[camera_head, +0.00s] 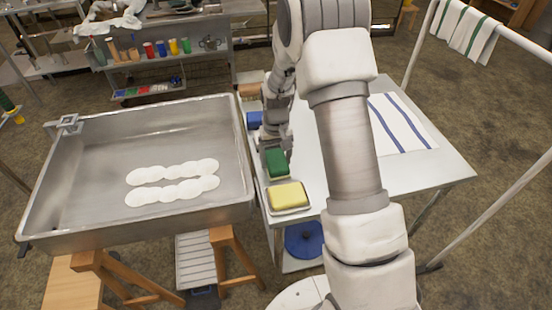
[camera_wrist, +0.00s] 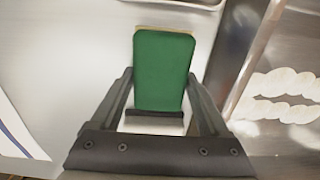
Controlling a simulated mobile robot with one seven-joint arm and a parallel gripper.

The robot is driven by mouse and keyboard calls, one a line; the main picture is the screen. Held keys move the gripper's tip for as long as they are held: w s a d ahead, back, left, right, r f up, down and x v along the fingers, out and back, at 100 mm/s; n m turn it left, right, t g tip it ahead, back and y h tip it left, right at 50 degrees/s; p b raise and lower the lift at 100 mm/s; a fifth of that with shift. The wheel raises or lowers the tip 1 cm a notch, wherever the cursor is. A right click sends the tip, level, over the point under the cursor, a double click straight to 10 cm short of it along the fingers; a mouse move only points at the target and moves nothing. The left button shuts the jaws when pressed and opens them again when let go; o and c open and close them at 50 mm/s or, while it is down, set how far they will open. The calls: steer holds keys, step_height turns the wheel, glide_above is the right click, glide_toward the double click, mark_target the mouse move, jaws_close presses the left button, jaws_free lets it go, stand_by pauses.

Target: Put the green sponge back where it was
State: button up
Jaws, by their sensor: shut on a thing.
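The green sponge (camera_head: 277,162) is in my gripper (camera_head: 273,152), over the left edge of the metal table. In the wrist view the sponge (camera_wrist: 162,70) lies between the two dark fingers of my gripper (camera_wrist: 160,92), its green face toward the camera and a thin yellowish edge at its far end. The gripper is shut on it. I cannot tell whether the sponge touches the table. A yellow sponge (camera_head: 287,195) lies on a small tray (camera_head: 291,211) just in front of it.
A metal evaporator pan (camera_head: 95,150) with white foam patches stands left of the table, close beside it. A blue item (camera_head: 254,120) is behind my gripper. A striped towel (camera_head: 402,124) lies on the table (camera_head: 445,172) at the right. A towel rail (camera_head: 497,203) stands beyond.

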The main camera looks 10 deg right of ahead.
steer(key=shift+f, duration=0.2)
steer(key=o, duration=1.2)
steer(key=shift+c, duration=0.2)
steer(key=shift+r, duration=0.15)
step_height(320, 180, up, 13)
steer(key=p, duration=0.1)
step_height(320, 180, up, 8)
steer(key=t, duration=0.1)
glide_above(276, 158)
steer(key=s, duration=0.5)
steer(key=s+r+t, duration=0.2)
steer(key=s+r, duration=0.3)
steer(key=s, duration=0.5)
steer(key=s+r+t, duration=0.2)
steer(key=s+r, duration=0.2)
steer(key=s, duration=0.7)
steer(key=shift+r+t, duration=0.3)
steer(key=shift+r, duration=0.05)
